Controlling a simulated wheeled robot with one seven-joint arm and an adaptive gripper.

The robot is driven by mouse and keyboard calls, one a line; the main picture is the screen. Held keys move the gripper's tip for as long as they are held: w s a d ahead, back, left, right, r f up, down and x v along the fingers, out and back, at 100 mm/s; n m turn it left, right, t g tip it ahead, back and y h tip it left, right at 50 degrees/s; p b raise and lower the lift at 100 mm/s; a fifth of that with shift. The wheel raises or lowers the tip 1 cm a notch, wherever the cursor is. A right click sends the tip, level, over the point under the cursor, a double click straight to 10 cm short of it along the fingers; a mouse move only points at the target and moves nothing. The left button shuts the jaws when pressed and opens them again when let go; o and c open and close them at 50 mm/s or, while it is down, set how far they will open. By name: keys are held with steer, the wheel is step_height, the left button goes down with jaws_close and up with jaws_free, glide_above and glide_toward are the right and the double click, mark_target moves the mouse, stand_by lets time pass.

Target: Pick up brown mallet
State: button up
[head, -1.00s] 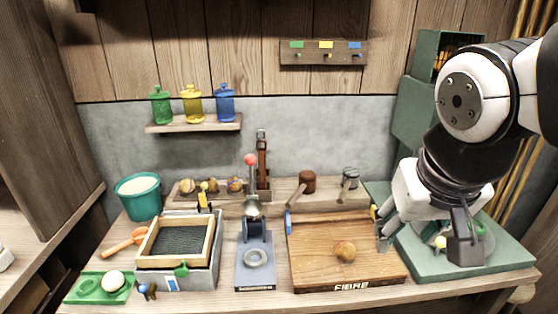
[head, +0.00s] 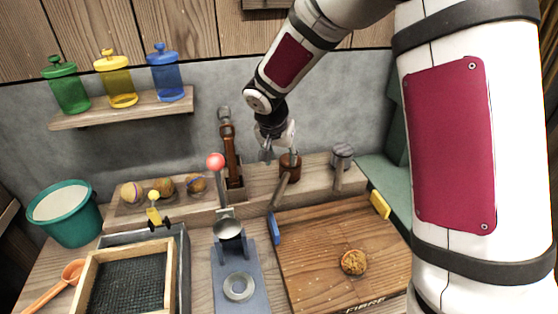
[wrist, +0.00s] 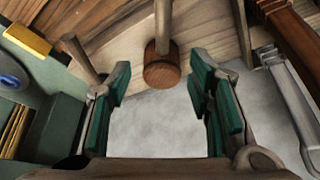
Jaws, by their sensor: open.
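The brown mallet (head: 290,165) stands head-up on the wooden ledge at the back, its handle slanting down toward the board. In the wrist view its round brown head (wrist: 162,72) and pale handle lie at the upper middle, just beyond and between my fingertips. My gripper (head: 279,150) is just above and beside the mallet head in the head view. Its green-padded fingers (wrist: 160,88) are spread apart with nothing between them. I cannot tell the exact gap between the fingers and the mallet head.
A grey-headed mallet (head: 342,154) rests to the right on the same ledge. A brown upright tool (head: 229,150) stands close on the left.

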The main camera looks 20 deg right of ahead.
mark_target(285, 176)
steer(key=x, duration=0.9)
steer(key=shift+w+a, duration=0.15)
steer(key=shift+a, duration=0.05)
steer(key=shift+w+x, duration=0.2)
steer(key=shift+x, duration=2.35)
steer(key=shift+d+r, duration=0.1)
steer(key=shift+r, duration=0.05)
jaws_close()
